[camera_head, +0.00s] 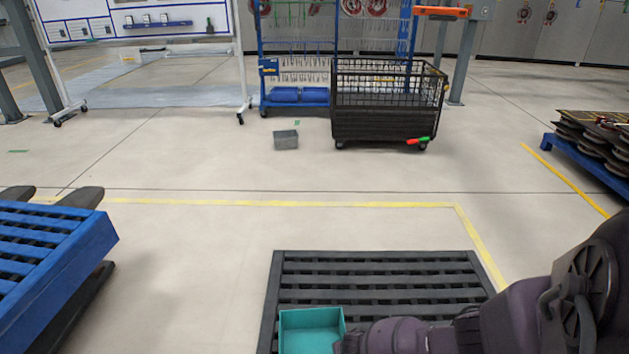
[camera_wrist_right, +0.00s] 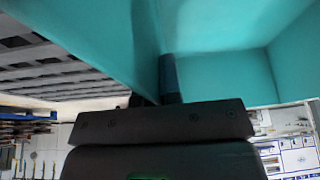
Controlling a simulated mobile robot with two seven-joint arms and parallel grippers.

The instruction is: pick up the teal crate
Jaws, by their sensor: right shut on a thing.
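The teal crate (camera_head: 311,332) is an open-topped box at the bottom of the head view, over the front left part of the dark pallet (camera_head: 375,257). Its near part is cut off by the frame. My right gripper (camera_wrist_right: 156,88) is shut on the crate's wall. In the right wrist view the teal crate (camera_wrist_right: 225,75) fills the upper part, with a dark finger against the inner face of the wall. The other finger is mostly hidden. I cannot tell whether the crate rests on the pallet or hangs above it. My left gripper is not in view.
A blue pallet (camera_head: 50,235) stands at the left. Another blue pallet (camera_head: 583,158) with stacked dark parts is at the right. The floor between is clear, with yellow lines.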

